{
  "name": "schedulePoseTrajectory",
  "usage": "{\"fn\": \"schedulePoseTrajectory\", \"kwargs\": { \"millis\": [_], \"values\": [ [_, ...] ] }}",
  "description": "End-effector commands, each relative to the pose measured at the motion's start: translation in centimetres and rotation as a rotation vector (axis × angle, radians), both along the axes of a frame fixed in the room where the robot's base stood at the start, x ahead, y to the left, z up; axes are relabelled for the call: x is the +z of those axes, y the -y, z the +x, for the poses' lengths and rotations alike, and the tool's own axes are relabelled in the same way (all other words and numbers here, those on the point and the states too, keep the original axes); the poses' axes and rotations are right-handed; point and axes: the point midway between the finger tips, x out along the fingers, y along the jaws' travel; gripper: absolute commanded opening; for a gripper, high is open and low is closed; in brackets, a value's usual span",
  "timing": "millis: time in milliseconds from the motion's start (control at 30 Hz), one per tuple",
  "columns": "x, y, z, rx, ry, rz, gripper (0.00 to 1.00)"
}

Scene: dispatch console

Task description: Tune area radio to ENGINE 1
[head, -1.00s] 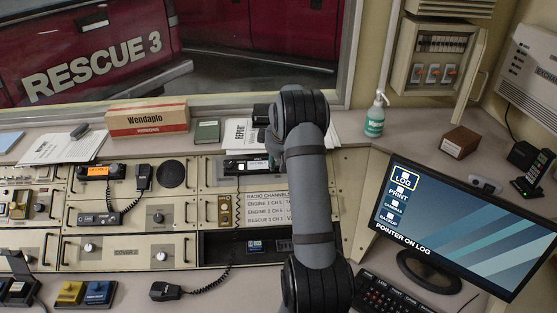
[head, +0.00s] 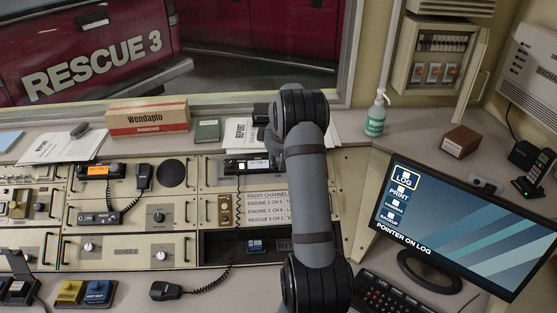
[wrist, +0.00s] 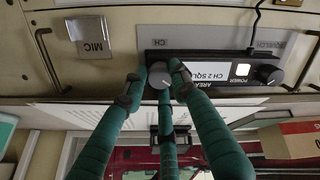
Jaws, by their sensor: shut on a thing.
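The area radio (wrist: 200,68) is a dark, slim unit; in the wrist view it appears upside down or turned, with a lit white display (wrist: 208,71) reading "CH 2" and more text. A round grey knob (wrist: 160,75) sits at its left end there, under the "CH" mark. My gripper (wrist: 158,84) has green fingers closed around this knob. In the head view the area radio (head: 246,166) shows beside my arm, which hides its right part and the gripper's fingertips.
A MIC plate (wrist: 92,38) is near the radio in the wrist view. A coiled cord (head: 236,225) runs down to a handset (head: 166,290). Papers (head: 240,134) and a Wendaplo box (head: 148,118) lie on the ledge above. A monitor (head: 465,225) stands at right.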

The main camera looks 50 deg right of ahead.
Motion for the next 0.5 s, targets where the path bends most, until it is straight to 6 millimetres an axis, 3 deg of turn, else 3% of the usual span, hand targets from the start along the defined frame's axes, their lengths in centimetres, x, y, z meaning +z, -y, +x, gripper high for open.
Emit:
{"fn": "schedulePoseTrajectory", "kwargs": {
  "millis": [500],
  "values": [
    [-1.09, -0.14, -0.38, -0.256, 0.114, 0.118, 0.01]
  ]
}}
